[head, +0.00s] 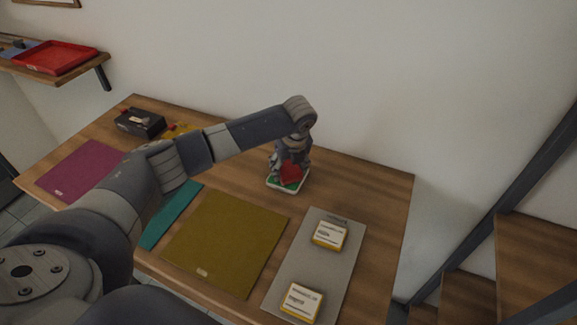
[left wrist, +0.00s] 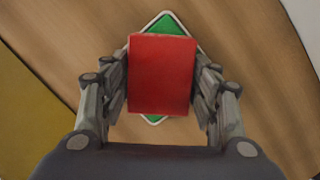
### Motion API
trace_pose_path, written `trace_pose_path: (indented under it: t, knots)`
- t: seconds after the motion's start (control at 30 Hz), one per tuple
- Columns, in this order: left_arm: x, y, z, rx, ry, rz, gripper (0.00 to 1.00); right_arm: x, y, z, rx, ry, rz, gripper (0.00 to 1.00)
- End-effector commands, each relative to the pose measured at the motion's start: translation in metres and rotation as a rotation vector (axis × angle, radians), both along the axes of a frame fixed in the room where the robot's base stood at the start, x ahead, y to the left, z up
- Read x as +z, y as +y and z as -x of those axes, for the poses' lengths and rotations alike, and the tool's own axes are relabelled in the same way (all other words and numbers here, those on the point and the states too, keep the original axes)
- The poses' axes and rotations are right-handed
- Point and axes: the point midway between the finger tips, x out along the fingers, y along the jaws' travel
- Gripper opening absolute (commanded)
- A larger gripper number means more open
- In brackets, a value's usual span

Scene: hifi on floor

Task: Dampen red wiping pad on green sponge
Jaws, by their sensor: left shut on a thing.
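The red wiping pad (left wrist: 161,74) is a red block between the fingers of my left gripper (left wrist: 160,85), which is shut on it. In the head view the pad (head: 291,171) shows under my left gripper (head: 290,160). The green sponge (left wrist: 165,26) lies in a white-rimmed tray on the table, directly below the pad. In the head view its green edge (head: 287,185) shows around the pad. The pad hides the middle of the sponge, and I cannot tell whether they touch. My right gripper is not in view.
The wooden table (head: 375,188) holds a grey mat (head: 318,262) with two yellow-and-white boxes, an olive mat (head: 225,240), a teal mat (head: 172,217), a purple mat (head: 80,172) and a black box (head: 140,122). A red tray (head: 55,58) sits on a wall shelf. A wall stands close behind.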

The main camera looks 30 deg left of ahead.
Motion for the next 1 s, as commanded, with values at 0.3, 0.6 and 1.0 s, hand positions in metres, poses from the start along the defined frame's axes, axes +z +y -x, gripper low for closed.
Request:
trace_pose_path:
  t: [0.3,0.6,1.0]
  knots:
    - [-0.0003,0.0000,0.0001,0.000,0.000,0.000,0.37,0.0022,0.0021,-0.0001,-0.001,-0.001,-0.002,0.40]
    - [-0.0009,0.0000,0.0003,0.000,0.001,0.000,0.37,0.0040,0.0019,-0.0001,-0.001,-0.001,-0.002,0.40]
    - [-0.0016,-0.0002,0.0005,-0.001,0.002,0.000,0.37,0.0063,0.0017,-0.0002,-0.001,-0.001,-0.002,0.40]
